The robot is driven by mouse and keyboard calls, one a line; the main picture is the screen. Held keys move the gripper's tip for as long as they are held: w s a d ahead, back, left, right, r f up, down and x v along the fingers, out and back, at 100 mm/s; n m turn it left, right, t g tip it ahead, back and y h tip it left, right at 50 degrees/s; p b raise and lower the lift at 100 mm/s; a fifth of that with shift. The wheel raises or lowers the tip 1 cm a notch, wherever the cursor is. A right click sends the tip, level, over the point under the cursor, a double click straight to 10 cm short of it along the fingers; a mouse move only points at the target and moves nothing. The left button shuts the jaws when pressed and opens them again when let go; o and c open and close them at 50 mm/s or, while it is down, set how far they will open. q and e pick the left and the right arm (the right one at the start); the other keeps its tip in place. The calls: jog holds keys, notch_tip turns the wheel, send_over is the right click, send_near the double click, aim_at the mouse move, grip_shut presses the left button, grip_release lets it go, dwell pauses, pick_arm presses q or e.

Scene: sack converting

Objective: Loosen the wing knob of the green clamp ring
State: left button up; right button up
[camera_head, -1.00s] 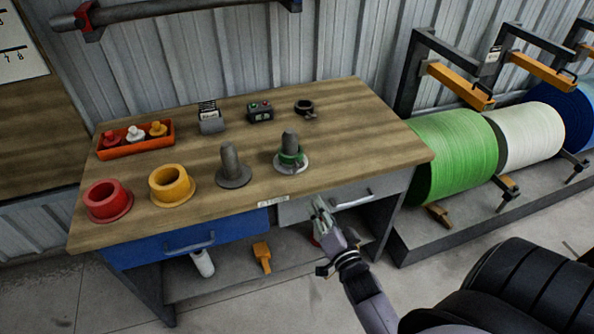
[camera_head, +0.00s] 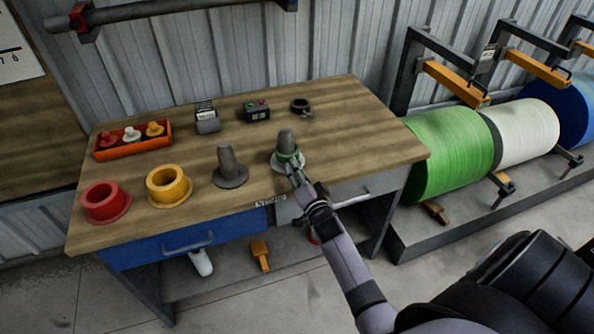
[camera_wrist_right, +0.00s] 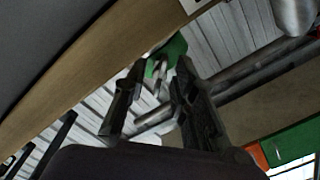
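The green clamp ring (camera_head: 286,158) sits around the base of a grey post (camera_head: 287,140) with a pale flange, near the front right of the workbench. My right gripper (camera_head: 292,171) is at the ring's front side and partly covers it. In the right wrist view the two dark fingers (camera_wrist_right: 160,68) stand apart, and the green ring (camera_wrist_right: 172,50) shows at and just beyond their tips. A small pale piece shows between the tips; I cannot tell whether it is the wing knob. Contact is also unclear. My left gripper is not in view.
The workbench (camera_head: 340,118) also holds a second grey post (camera_head: 228,164), a yellow flanged ring (camera_head: 168,185), a red flanged ring (camera_head: 105,201), an orange tray (camera_head: 108,151) and a dark clamp ring (camera_head: 300,105). A green roll (camera_head: 447,152) stands to the right.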

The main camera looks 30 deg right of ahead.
jog(key=shift+c, duration=0.4)
grip_shut()
jog(key=shift+n, duration=0.3)
